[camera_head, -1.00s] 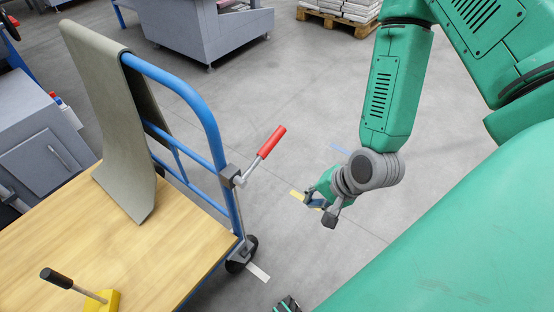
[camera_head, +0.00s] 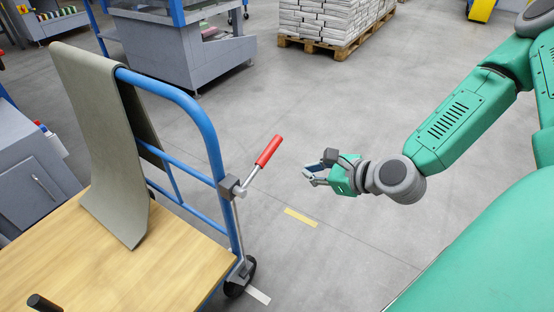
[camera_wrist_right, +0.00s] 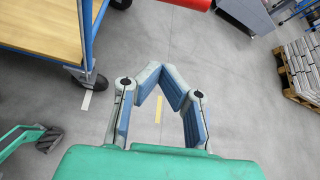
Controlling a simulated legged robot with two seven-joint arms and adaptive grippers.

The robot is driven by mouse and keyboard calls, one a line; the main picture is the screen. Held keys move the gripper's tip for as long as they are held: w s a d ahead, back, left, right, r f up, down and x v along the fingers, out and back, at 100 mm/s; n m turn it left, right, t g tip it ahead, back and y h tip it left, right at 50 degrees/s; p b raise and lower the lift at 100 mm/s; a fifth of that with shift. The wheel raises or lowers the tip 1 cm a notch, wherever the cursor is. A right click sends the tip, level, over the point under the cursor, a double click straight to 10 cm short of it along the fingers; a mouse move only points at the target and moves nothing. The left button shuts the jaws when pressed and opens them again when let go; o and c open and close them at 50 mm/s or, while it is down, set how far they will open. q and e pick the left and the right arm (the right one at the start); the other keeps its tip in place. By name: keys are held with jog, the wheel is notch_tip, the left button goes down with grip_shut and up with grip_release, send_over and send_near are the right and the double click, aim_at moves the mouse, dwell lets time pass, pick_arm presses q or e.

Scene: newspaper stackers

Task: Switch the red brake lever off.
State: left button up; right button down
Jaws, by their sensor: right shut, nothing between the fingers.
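The brake lever has a red grip (camera_head: 268,151) on a metal rod, clamped by a grey bracket to the blue handle frame of the cart (camera_head: 205,120). It tilts up and to the right, away from the frame. In the right wrist view the red grip (camera_wrist_right: 188,4) is cut off by the top edge. My right gripper (camera_head: 308,174) is to the right of the grip, apart from it, pointing left. In the wrist view its fingers (camera_wrist_right: 163,75) meet at the tips and hold nothing. My left gripper is not in view.
The cart has a wooden deck (camera_head: 120,275) and a grey-green sheet (camera_head: 95,130) draped over its frame. A dark handle (camera_head: 44,302) shows at the bottom left. A pallet (camera_head: 340,47) of paper stacks and a grey machine (camera_head: 185,50) stand behind. The floor around my right gripper is clear.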

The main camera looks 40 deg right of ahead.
aim_at(260, 163)
jog(key=b+x, duration=0.5)
jog(key=x, duration=0.6)
jog(key=r, duration=0.2)
jog(key=a+r, duration=0.1)
jog(key=r, duration=0.1)
jog(key=shift+s+r, duration=0.15)
jog(key=shift+s, duration=0.1)
jog(key=shift+a, duration=0.1)
jog(key=shift+w, duration=0.1)
